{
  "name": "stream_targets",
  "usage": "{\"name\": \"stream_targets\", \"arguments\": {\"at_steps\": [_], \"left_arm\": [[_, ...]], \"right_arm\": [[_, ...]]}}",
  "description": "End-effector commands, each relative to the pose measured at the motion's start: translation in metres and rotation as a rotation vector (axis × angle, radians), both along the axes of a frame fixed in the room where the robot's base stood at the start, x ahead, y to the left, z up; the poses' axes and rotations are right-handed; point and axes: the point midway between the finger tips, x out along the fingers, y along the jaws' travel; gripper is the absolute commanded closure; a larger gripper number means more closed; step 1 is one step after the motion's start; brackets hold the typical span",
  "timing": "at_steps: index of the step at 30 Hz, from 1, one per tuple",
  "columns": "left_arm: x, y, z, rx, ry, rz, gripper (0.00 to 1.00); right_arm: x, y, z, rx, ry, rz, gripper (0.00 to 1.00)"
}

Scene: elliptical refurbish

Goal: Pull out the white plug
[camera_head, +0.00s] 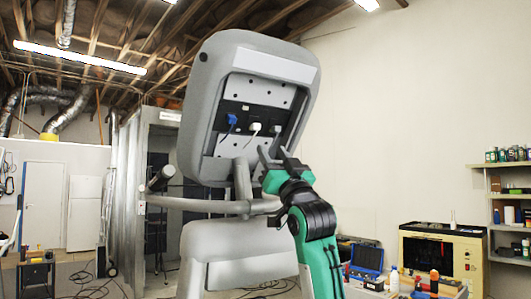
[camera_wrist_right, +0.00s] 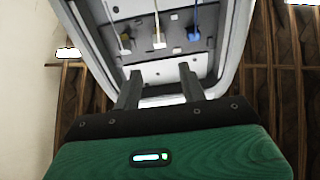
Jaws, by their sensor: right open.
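The white plug (camera_head: 254,128) sits in the recessed dark panel on the back of the grey elliptical console (camera_head: 222,62). It also shows in the right wrist view (camera_wrist_right: 159,42), with a pale cable running up from it. A blue plug (camera_head: 231,120) sits beside it, to the left in the head view. My right gripper (camera_head: 274,154) is open and empty, below and slightly right of the white plug. In the right wrist view its two fingers (camera_wrist_right: 160,78) point toward the panel, with the white plug between and beyond them, apart from both. My left gripper is not in view.
Another plug (camera_head: 277,129) sits right of the white one. The console's raised rim surrounds the recess. Grey handlebars (camera_head: 205,205) stretch below the console. A workbench with a blue case (camera_head: 367,259) and tools stands at the right; shelves (camera_head: 508,205) stand farther right.

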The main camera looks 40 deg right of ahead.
Motion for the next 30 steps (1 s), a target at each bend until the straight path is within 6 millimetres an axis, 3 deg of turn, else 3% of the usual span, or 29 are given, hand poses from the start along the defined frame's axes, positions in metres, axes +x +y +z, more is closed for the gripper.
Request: {"name": "stream_targets", "arguments": {"at_steps": [1, 7, 30], "left_arm": [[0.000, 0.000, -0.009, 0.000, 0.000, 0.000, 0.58], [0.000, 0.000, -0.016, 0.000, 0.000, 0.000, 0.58], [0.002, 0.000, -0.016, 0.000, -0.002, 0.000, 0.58]], "right_arm": [[-0.007, 0.001, -0.011, -0.002, -0.001, -0.001, 0.58], [-0.023, 0.002, -0.024, -0.001, -0.001, -0.001, 0.58], [-0.026, 0.002, -0.025, -0.001, 0.000, -0.001, 0.58]]}}
